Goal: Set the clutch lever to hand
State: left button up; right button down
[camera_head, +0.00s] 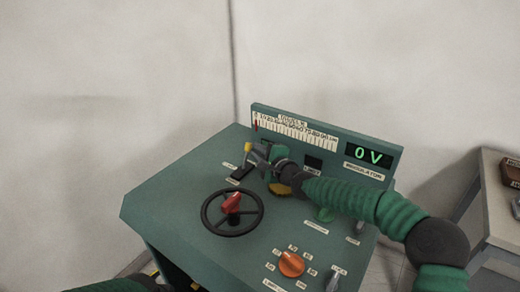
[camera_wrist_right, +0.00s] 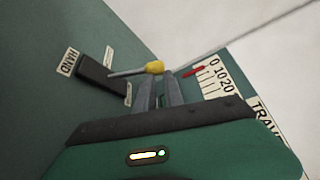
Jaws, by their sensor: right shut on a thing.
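The clutch lever (camera_wrist_right: 126,73) is a thin grey rod with a yellow knob (camera_wrist_right: 154,68), rising from a black slotted plate (camera_wrist_right: 94,72). The HAND label (camera_wrist_right: 69,62) lies at the plate's left end in the right wrist view. In the head view the yellow knob (camera_head: 247,147) stands above the black plate (camera_head: 240,172). My right gripper (camera_head: 258,153) is shut on the lever near its knob; its fingers also show in the right wrist view (camera_wrist_right: 160,90). The lever's exact setting is hard to tell. My left gripper is not in view.
On the green console (camera_head: 165,180) are a black handwheel (camera_head: 232,213) with a red knob, an orange dial (camera_head: 291,264) and an upright panel with a scale and a 0 V display (camera_head: 368,155). My right arm crosses the console's right side. A table (camera_head: 490,215) stands at right.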

jog(key=shift+w+d+r, duration=0.1)
jog(key=shift+w+d, duration=0.15)
jog(key=shift+d, duration=0.25)
jog(key=shift+a+n+t+b, duration=0.2)
jog(key=shift+n+t+b, duration=0.15)
jog(key=shift+b, duration=0.35)
